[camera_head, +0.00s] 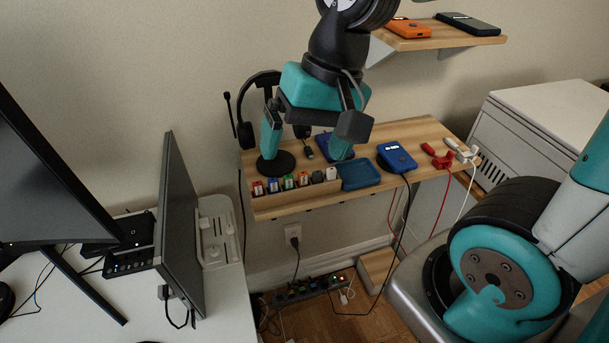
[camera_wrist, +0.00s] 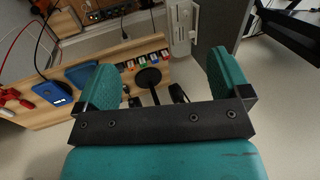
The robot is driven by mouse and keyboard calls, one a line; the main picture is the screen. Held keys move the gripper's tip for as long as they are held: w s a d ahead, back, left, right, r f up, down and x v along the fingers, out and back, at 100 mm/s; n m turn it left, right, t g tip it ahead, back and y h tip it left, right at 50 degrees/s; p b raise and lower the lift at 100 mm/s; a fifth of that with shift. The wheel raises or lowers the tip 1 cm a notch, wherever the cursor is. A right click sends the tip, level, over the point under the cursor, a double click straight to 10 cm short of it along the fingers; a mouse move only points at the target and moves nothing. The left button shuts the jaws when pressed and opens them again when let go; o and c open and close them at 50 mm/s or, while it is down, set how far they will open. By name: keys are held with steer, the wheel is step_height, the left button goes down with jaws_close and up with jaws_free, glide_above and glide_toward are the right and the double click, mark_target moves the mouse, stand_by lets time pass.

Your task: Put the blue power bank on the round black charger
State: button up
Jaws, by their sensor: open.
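A blue power bank-like device (camera_head: 397,156) with a small display lies on the wooden shelf, right of the blue tray; it also shows in the wrist view (camera_wrist: 52,92). A darker blue flat thing (camera_head: 324,143) lies partly hidden behind my gripper's right finger; I cannot tell what it is. A round black disc (camera_head: 277,165) lies at the shelf's left, by the headset; it also shows in the wrist view (camera_wrist: 148,76). I cannot tell whether it is a charger or the headset stand's base. My gripper (camera_head: 306,150) is open and empty over the shelf's left half.
A blue tray (camera_head: 360,175) and a row of small coloured items (camera_head: 289,182) line the shelf's front. A headset (camera_head: 262,85) stands at the back left. Red (camera_head: 438,156) and white plugs with cables lie at the right. An upper shelf (camera_head: 425,41) holds an orange device.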

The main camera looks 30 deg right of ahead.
steer(key=s+a+r+n, duration=0.1)
steer(key=s+a+n, duration=0.3)
steer(key=s+n, duration=0.3)
steer(key=shift+a+n+g+y, duration=0.3)
steer(key=shift+n+g+y, duration=0.1)
steer(key=shift+n, duration=0.8)
